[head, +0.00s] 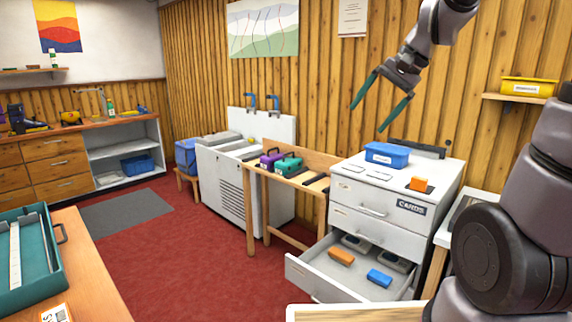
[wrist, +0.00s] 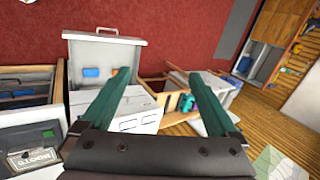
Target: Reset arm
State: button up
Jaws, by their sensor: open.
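My gripper (head: 381,103) is open, with its two green fingers spread apart and nothing between them. It hangs in the air above the white drawer cabinet (head: 342,218), in front of the wood-panelled wall. In the wrist view, my gripper (wrist: 152,85) also shows open and empty, with the pulled-out drawer (wrist: 103,50) beyond the left finger. My arm reaches up and across at the upper right of the head view.
The cabinet's lower drawer (head: 301,270) stands open, holding an orange block (head: 341,257) and a blue block (head: 379,278). A blue bin (head: 387,154) and another orange block (head: 419,184) are on top. A wooden table (head: 310,183) stands left. Red floor (head: 190,250) is clear.

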jog(key=s+d+r+n+t+h, duration=0.1)
jog(key=s+d, duration=0.1)
jog(key=s, duration=0.5)
jog(key=s+d+r+n+t+h, duration=0.1)
jog(key=s+d+r+t+h, duration=0.1)
jog(key=s, duration=0.5)
jog(key=shift+d+n, duration=0.2)
jog(key=shift+n, duration=0.2)
jog(key=shift+w+r, duration=0.1)
jog(key=shift+c, duration=0.3)
